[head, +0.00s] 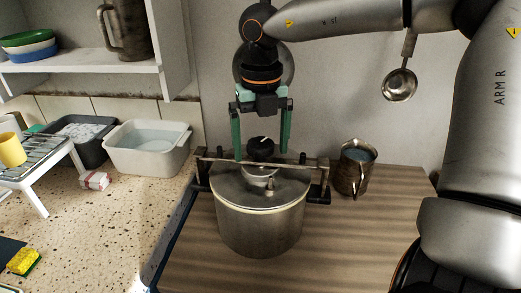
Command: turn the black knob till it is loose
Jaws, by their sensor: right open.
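The black knob (260,147) sits above the middle of the lid of a metal pot (261,225), at a bar that runs across the top. It has a small white mark on it. My right gripper (261,155) points down from above, with its two green fingers apart, one on each side of the knob. The fingers look clear of the knob, with gaps left and right; the depth between them is hard to tell. My left gripper is not in view.
A metal jug (355,170) stands right of the pot on the wooden top. A ladle (399,84) hangs on the wall. Left are a white basin (147,146) with water, a dark tray (78,137), a rack (38,165) and a yellow sponge (24,261). The wood at front right is clear.

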